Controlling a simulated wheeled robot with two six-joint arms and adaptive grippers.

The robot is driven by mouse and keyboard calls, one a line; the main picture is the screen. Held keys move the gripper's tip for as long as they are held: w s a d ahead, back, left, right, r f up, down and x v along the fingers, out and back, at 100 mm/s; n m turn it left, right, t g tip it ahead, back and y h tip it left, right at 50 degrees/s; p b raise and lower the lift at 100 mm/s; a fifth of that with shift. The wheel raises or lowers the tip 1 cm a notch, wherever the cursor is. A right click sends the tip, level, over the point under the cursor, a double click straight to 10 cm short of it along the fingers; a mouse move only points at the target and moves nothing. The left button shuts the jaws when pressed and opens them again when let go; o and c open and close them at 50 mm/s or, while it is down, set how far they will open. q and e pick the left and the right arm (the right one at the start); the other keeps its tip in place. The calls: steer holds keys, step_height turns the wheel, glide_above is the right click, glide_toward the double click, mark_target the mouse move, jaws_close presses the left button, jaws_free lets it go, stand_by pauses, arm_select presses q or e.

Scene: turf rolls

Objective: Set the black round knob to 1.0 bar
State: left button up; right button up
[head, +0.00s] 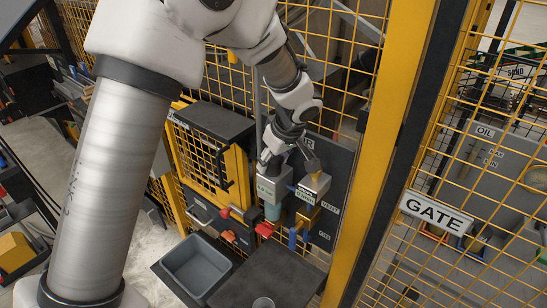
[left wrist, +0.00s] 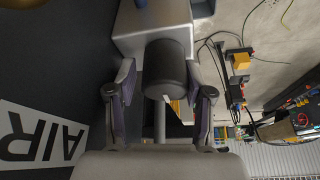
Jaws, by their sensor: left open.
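The black round knob (left wrist: 166,68) is in the left wrist view, on top of a pale grey regulator block (left wrist: 152,28). My left gripper (left wrist: 160,72) is open, with one fingertip on each side of the knob. A dark gap shows at the left fingertip; whether the right one touches the knob I cannot tell. In the head view my left gripper (head: 287,160) hangs over the grey regulator block (head: 268,188), and the knob is hidden there. No pressure reading is legible. My right gripper is not in view.
A second unit (head: 314,186) with a brass-coloured lower part stands right of the regulator. A grey bin (head: 196,265) and a dark ledge (head: 275,280) lie in front.

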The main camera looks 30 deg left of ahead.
arm_select(q)
steer(key=shift+s+d+r, duration=0.1)
steer(key=shift+s+r, duration=0.1)
steer(key=shift+s, duration=0.1)
steer(key=c, duration=0.9)
steer(key=shift+f, duration=0.1)
